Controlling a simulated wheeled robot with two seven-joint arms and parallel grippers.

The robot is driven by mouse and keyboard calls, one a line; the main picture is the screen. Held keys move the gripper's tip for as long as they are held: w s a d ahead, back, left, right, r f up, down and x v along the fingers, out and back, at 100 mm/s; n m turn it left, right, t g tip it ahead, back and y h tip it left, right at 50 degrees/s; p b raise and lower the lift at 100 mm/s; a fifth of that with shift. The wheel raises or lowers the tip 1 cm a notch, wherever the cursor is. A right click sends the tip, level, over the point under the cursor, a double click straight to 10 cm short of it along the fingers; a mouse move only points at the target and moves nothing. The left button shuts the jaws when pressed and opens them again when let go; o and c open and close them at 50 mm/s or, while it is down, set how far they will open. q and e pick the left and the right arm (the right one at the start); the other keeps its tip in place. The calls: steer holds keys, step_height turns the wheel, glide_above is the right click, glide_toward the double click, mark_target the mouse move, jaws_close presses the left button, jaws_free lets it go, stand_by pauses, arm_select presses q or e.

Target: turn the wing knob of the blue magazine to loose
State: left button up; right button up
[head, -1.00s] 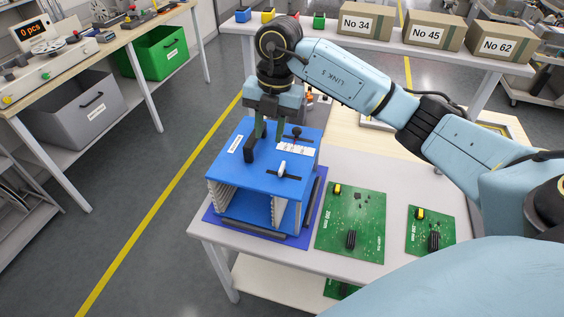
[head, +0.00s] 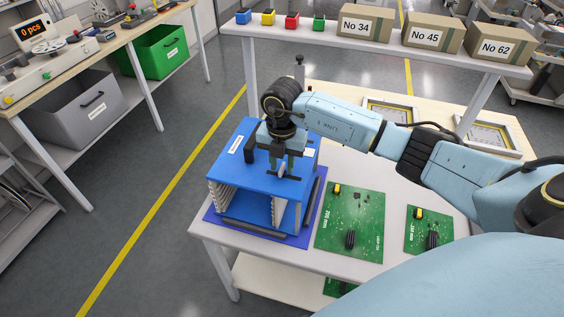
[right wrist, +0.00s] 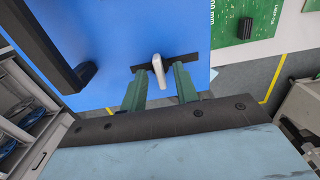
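The blue magazine (head: 228,170) stands on a dark blue mat at the left of the white table. On its top, towards the front, is a pale wing knob (head: 282,169) on a black strip. In the right wrist view the wing knob (right wrist: 158,68) points roughly towards the gripper. My right gripper (head: 286,170) is just above the magazine's top at the knob. In the right wrist view its two green fingers (right wrist: 160,82) are apart, one on each side of the knob, with gaps visible. My left gripper is not in view.
A black handle (right wrist: 45,45) rises from the magazine's top beside the gripper. Green circuit boards (head: 350,222) lie on the table to the right. Behind are a shelf with cardboard boxes (head: 366,22) and small coloured bins (head: 268,17). The floor at left is free.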

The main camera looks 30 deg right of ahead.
steer(key=shift+f, duration=0.2)
jaws_close()
steer(key=shift+n, duration=0.3)
steer(key=n+b, duration=0.3)
steer(key=n, duration=0.3)
steer(key=n+b, duration=0.3)
steer(key=n, duration=0.3)
steer(key=shift+n, duration=0.3)
steer(key=n+b, duration=0.2)
steer(key=n, duration=0.2)
steer(key=shift+w+r+n, duration=0.1)
steer(key=shift+n, duration=0.2)
